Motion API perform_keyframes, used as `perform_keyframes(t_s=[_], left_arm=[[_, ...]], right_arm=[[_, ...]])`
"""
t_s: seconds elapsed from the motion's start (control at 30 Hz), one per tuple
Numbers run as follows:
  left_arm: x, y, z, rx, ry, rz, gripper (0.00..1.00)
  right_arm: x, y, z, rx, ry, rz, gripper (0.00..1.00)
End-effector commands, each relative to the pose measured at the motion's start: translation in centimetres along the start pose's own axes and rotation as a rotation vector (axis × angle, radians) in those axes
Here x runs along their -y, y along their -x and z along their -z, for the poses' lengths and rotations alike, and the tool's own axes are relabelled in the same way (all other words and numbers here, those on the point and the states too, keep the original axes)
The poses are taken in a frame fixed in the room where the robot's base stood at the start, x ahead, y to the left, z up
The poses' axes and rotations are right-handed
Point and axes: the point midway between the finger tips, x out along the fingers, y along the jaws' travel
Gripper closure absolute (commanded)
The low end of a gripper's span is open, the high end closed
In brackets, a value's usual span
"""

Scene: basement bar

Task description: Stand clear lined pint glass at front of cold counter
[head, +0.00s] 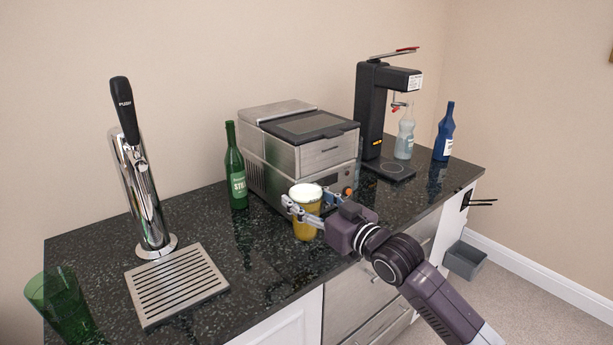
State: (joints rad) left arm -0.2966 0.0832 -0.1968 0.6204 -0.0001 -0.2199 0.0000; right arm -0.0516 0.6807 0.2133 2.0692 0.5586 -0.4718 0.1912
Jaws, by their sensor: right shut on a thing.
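A clear pint glass (305,230) with yellow drink and a white top is in the middle of the head view, in front of the steel machine. My right gripper (306,208) comes in from the lower right and is shut on the glass around its upper part. The glass is upright, over the front part of the dark speckled counter (270,285). I cannot tell whether its base touches the counter. The gripper fingers hide part of the glass. My left gripper is not in view.
A steel machine (290,145) stands behind the glass, with a green bottle (236,170) at its left. A chrome tap (145,190), drip tray (175,283) and green glass (62,305) are at left. A black dispenser (370,110), clear bottle (404,138) and blue bottle (444,135) stand at right.

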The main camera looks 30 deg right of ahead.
Motion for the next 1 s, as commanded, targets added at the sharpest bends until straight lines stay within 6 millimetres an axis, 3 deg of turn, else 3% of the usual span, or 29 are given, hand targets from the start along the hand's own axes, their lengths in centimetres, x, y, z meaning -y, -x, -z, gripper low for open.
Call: perform_keyframes(t_s=[0.33,0.6,1.0], left_arm=[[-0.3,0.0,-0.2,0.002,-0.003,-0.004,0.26],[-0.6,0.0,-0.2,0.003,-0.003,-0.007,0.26],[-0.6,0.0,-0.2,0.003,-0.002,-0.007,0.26]], right_arm=[[0.0,0.0,-2.7,-0.009,0.001,0.001,0.97],[0.0,0.0,-6.0,-0.009,0.002,0.001,0.97],[0.1,0.0,-6.5,-0.01,0.003,0.001,0.97]])
